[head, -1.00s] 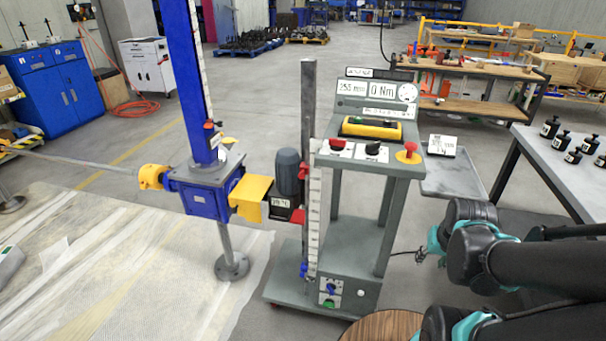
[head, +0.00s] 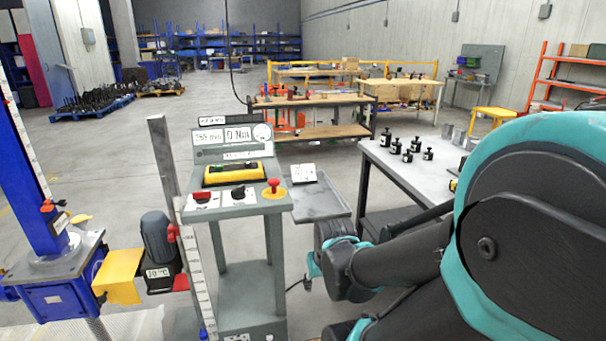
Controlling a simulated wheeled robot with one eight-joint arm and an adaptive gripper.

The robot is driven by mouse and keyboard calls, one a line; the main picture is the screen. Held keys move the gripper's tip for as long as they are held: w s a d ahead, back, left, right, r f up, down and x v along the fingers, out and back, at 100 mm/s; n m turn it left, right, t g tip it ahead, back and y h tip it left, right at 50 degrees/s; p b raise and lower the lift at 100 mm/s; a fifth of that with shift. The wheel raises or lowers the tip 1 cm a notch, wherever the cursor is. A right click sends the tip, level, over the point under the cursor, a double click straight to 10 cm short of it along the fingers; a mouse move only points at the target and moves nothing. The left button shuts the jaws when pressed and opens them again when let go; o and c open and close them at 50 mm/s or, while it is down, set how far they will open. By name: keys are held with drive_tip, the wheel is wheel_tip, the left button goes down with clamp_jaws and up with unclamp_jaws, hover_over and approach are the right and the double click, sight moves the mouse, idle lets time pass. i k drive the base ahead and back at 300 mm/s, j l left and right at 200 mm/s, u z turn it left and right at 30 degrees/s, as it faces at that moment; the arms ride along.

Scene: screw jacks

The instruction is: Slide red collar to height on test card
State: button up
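A red collar (head: 172,233) sits on the upright post with the white scale (head: 196,270), at the left of the grey cart, beside the dark motor (head: 158,240). My arm's black and teal links fill the lower right. I cannot make out my gripper's fingers in the view.
The cart's panel (head: 232,140) shows 255 mm and 0 Nm, above a yellow tool (head: 233,174) and a red stop button (head: 273,186). A blue screw jack (head: 52,280) stands at left. A table (head: 430,175) with small black items stands at right, behind my arm.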

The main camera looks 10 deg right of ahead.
sight(173, 232)
drive_tip(key=k+j, duration=0.1)
drive_tip(key=k, duration=0.4)
drive_tip(key=k+j, duration=0.15)
drive_tip(key=k, duration=0.35)
drive_tip(key=l+u, duration=0.05)
